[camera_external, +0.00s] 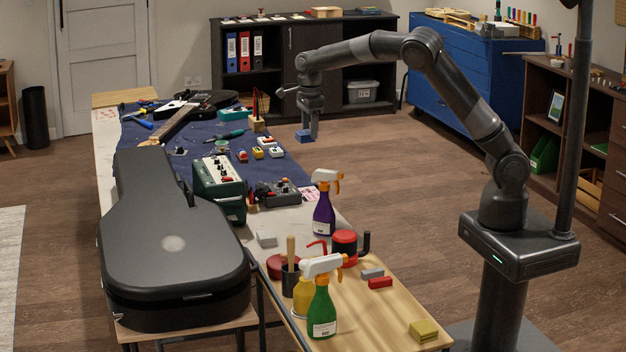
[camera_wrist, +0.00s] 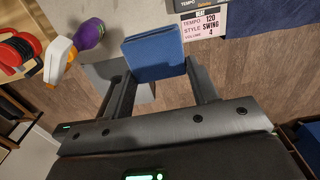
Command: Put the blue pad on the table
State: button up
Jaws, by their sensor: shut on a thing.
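The blue pad (camera_external: 304,136) is a small dark blue block held at the tips of my gripper (camera_external: 311,130). In the wrist view the pad (camera_wrist: 154,57) sits between the two fingers of my gripper (camera_wrist: 160,80), which are shut on it. In the external view it hangs in the air to the right of the table's edge, with wooden floor behind it. The table (camera_external: 338,228) stands to the left, long, with a light top. In the wrist view the table's edge shows beyond the pad.
A dark blue mat (camera_external: 215,152) with a guitar and tools covers the far table. A purple spray bottle (camera_external: 324,213), a green spray bottle (camera_external: 321,310), an amplifier (camera_external: 219,184) and a black guitar case (camera_external: 172,240) stand nearer.

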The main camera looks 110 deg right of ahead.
notch_tip(320, 180, down, 12)
send_over(284, 219)
notch_tip(284, 219, down, 8)
jog(key=shift+d+r, duration=0.15)
jog(key=shift+r, duration=0.05)
jog(key=shift+f, duration=1.9)
jog(key=o, duration=0.9)
jog(key=shift+f, duration=0.1)
jog(key=shift+o, duration=0.2)
